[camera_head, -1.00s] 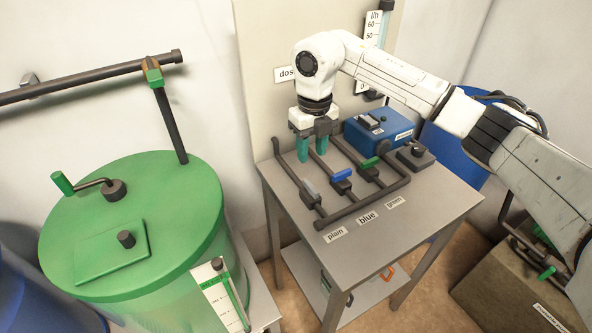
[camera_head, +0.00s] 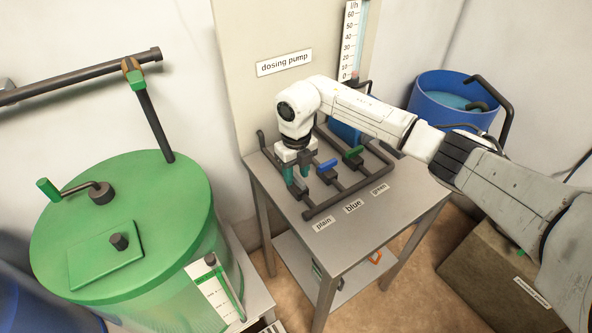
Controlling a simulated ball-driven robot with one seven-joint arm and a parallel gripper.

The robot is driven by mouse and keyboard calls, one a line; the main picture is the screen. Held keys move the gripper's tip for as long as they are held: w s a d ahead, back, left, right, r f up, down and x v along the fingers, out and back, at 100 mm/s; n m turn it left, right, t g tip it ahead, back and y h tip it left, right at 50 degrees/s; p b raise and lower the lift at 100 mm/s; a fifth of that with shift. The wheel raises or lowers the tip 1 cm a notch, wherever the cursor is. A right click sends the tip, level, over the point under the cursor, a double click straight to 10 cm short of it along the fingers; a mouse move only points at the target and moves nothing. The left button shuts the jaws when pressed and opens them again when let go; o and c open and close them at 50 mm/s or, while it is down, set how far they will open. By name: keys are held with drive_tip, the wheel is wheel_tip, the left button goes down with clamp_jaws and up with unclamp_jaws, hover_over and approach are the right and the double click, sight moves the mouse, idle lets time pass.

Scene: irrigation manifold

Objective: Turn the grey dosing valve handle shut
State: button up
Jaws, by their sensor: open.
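The grey dosing valve handle belongs to the leftmost branch of the dark pipe manifold (camera_head: 345,187), beside the "plain" label (camera_head: 323,223). My gripper (camera_head: 297,181) points down with its teal fingers open, low over that branch. The fingers and hand hide the grey handle; only the dark valve body (camera_head: 308,198) shows just in front of them. I cannot tell whether the fingers touch the handle or stand around it. The blue handle (camera_head: 327,165) and green handle (camera_head: 353,152) are on the neighbouring branches to the right.
The manifold lies on a grey metal table (camera_head: 345,240). A back panel with a "dosing pump" sign (camera_head: 284,62) rises behind it. A green tank (camera_head: 125,230) stands left, a blue barrel (camera_head: 455,105) back right. My arm partly hides the blue pump box (camera_head: 344,131).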

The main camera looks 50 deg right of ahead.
clamp_jaws()
idle(0.3)
drive_tip(key=shift+n, duration=0.3)
drive_tip(key=n+b, duration=0.3)
drive_tip(key=shift+f+n, duration=0.1)
drive_tip(key=shift+n, duration=0.2)
drive_tip(key=n+b, duration=0.2)
drive_tip(key=n, duration=0.1)
drive_tip(key=n+b, duration=0.1)
drive_tip(key=n, duration=0.1)
drive_tip(key=shift+a+b, duration=0.25)
drive_tip(key=shift+b, duration=0.1)
drive_tip(key=n+b, duration=0.1)
drive_tip(key=n, duration=0.1)
drive_tip(key=n+b, duration=0.1)
drive_tip(key=n, duration=0.1)
drive_tip(key=shift+s+a+n+b, duration=0.15)
drive_tip(key=shift+n+b, duration=0.25)
drive_tip(key=shift+s+a+n+b, duration=0.1)
drive_tip(key=shift+n+b, duration=0.75)
drive_tip(key=shift+n, duration=1.05)
drive_tip(key=shift+r, duration=0.2)
